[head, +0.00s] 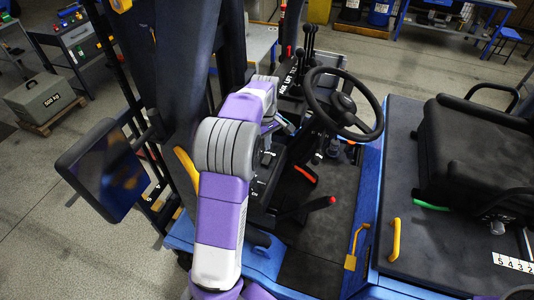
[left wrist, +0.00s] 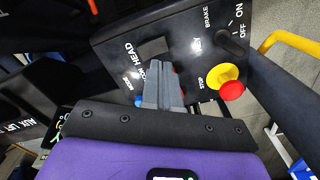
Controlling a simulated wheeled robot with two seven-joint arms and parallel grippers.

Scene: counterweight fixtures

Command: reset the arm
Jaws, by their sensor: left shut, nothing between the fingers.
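My left arm, purple, white and grey, reaches into the operator's area of a blue vehicle in the head view. Its gripper (head: 287,127) is small there, near the console by the steering wheel (head: 343,103). In the left wrist view my left gripper (left wrist: 163,62) is shut, its grey fingers in front of a black control panel (left wrist: 118,42). The panel has a red stop button (left wrist: 231,90) on a yellow base, a dark rotary knob (left wrist: 232,42) by ON and OFF, and KEY and BRAKE labels. The fingers hide part of the panel; contact cannot be told. My right gripper is not in view.
Black levers (head: 309,40) stand behind the wheel. A red-tipped lever (head: 305,208) and yellow handle (head: 357,247) rise near the floor. A black seat (head: 475,150) is at right, a mirror (head: 103,171) at left. A yellow rail (left wrist: 290,42) borders the panel's right.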

